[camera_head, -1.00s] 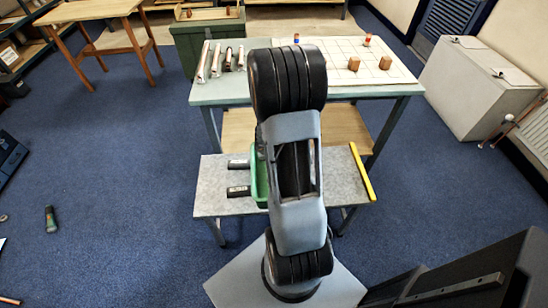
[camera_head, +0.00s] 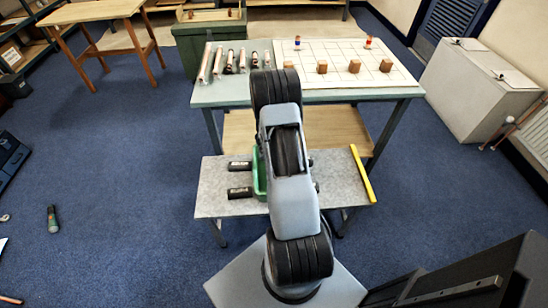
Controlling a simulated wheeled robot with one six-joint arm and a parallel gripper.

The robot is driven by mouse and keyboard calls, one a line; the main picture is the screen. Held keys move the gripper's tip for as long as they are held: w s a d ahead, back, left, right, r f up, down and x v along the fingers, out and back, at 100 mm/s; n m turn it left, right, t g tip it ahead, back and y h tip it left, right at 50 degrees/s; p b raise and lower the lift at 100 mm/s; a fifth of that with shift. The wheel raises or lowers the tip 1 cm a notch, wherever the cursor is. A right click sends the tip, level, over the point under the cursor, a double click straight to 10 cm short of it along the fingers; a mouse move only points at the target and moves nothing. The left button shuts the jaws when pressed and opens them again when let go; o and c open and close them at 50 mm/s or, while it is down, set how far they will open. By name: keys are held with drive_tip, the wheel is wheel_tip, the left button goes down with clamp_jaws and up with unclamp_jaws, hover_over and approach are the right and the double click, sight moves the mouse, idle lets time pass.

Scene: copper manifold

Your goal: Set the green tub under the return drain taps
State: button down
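The green tub (camera_head: 259,172) is on the low grey bench, mostly hidden behind my arm; only its left side shows. Two black cylinders with small pale labels lie left of it, a rear one (camera_head: 240,166) and a front one (camera_head: 239,193). Small dark ends also show just right of my arm. I cannot tell any return drain taps apart in this view. My gripper is hidden behind my own arm, so its state and its distance from the tub do not show.
The low bench (camera_head: 215,190) carries a yellow bar (camera_head: 361,172) at its right edge. Behind it, a table (camera_head: 205,95) holds copper and dark tubes (camera_head: 229,60) and a white gridded board (camera_head: 345,80) with several brown blocks. A grey chest (camera_head: 470,95) stands right.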

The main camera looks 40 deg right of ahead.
drive_tip(key=shift+f, duration=0.3)
drive_tip(key=shift+f+b, duration=0.2)
drive_tip(key=shift+b, duration=0.15)
drive_tip(key=c, duration=1.1)
unclamp_jaws()
drive_tip(key=shift+o, duration=0.2)
drive_tip(key=shift+r, duration=0.1)
